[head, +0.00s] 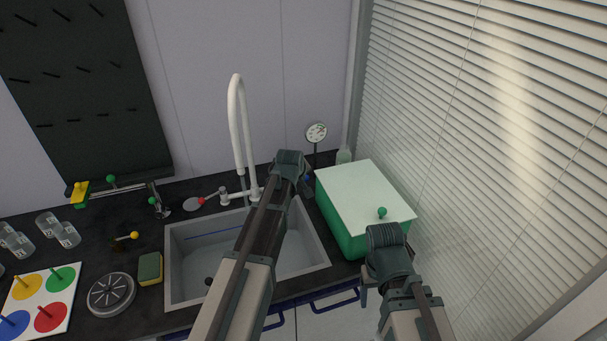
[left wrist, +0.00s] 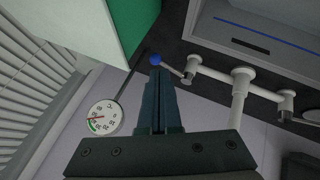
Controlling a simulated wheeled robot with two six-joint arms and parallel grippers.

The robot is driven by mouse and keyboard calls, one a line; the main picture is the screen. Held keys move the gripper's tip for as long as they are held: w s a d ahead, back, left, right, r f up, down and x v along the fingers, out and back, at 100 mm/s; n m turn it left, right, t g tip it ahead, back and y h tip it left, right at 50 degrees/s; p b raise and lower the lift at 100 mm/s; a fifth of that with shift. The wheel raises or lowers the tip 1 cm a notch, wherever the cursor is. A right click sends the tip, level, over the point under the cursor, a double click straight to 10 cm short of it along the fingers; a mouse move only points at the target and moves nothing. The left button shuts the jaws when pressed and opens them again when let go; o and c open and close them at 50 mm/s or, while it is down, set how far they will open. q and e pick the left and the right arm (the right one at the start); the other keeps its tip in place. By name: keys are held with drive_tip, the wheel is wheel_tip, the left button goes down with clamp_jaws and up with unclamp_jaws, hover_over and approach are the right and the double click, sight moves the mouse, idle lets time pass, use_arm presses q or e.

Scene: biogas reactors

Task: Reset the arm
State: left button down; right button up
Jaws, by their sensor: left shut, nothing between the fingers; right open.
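My left gripper (head: 307,189) is behind the sink, to the right of the white tap (head: 238,125). In the left wrist view its dark fingers (left wrist: 158,78) are together with nothing between them. A blue ball knob (left wrist: 155,60) on the tap's lever is right by the fingertips; I cannot tell if they touch. My right gripper (head: 392,282) is open and empty, low in front of the green box with a pale lid (head: 363,192). Its fingers are partly hidden by its own wrist.
The sink (head: 174,262) lies under my left arm. A round dial gauge (head: 316,132) on a stem stands behind the box. A sponge (head: 150,268), a round strainer (head: 111,294) and a coloured peg board (head: 70,268) are at left. Blinds (head: 500,130) close off the right side.

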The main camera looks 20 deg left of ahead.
use_arm(q)
drive_tip(key=shift+f, duration=0.1)
drive_tip(key=s+d+f+m+g, duration=0.1)
drive_tip(key=s+d+m, duration=0.3)
drive_tip(key=s, duration=0.7)
drive_tip(key=s+d+f+m+g, duration=0.2)
drive_tip(key=s+d+m+g, duration=0.2)
drive_tip(key=s+d, duration=0.3)
drive_tip(key=s+d+f+m+g, duration=0.2)
drive_tip(key=s+d+m, duration=0.3)
drive_tip(key=s, duration=1)
drive_tip(key=shift+s+d+g+y, duration=0.3)
drive_tip(key=shift+g+y, duration=0.1)
drive_tip(key=shift+g, duration=0.3)
